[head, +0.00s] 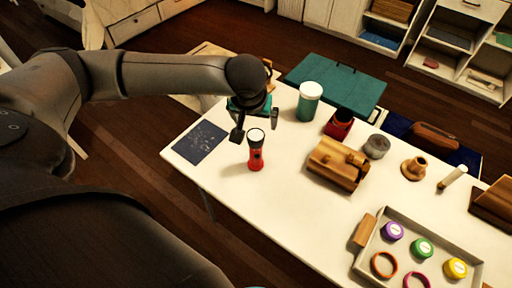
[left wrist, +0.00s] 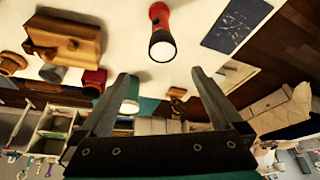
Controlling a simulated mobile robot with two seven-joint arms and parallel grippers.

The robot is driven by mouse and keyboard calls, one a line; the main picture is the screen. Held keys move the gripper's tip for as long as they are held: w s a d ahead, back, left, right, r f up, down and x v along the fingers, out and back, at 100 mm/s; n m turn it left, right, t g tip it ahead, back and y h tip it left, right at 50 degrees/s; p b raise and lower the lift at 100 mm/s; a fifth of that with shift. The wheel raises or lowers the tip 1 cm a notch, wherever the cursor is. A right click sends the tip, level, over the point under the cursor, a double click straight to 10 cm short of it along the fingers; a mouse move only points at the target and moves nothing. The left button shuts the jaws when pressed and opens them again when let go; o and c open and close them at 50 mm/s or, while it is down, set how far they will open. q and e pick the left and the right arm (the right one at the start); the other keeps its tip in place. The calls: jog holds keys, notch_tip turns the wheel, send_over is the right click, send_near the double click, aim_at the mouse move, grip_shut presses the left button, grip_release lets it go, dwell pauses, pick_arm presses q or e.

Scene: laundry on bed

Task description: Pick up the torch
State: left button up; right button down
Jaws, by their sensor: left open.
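The torch (head: 256,152) stands upright on the white table near its left end, with a red body and a black head with a pale lens. In the left wrist view the torch (left wrist: 161,34) lies beyond the fingertips, near the top middle. My left gripper (head: 256,127) is open and empty, just behind and above the torch in the head view. Its two fingers (left wrist: 163,82) show apart in the left wrist view, with nothing between them touching. My right gripper is not in view.
A dark blue sheet (head: 201,142) lies left of the torch. A white-lidded teal jar (head: 308,102), red container (head: 339,125) and wooden block (head: 337,165) stand to the right. A tray (head: 453,252) holds tape rolls and rings. The table's front edge is close to the torch.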

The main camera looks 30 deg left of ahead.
aim_at(255, 135)
pick_arm(q)
jog(key=x, duration=0.9)
jog(key=shift+s+d+b, duration=0.1)
jog(key=shift+d+b, duration=0.05)
jog(key=shift+b, duration=0.2)
jog(key=x, duration=0.4)
jog(key=shift+s+a, duration=0.25)
jog(key=shift+w+f, duration=0.25)
jog(key=shift+f, duration=0.45)
jog(key=shift+a, duration=0.1)
grip_shut()
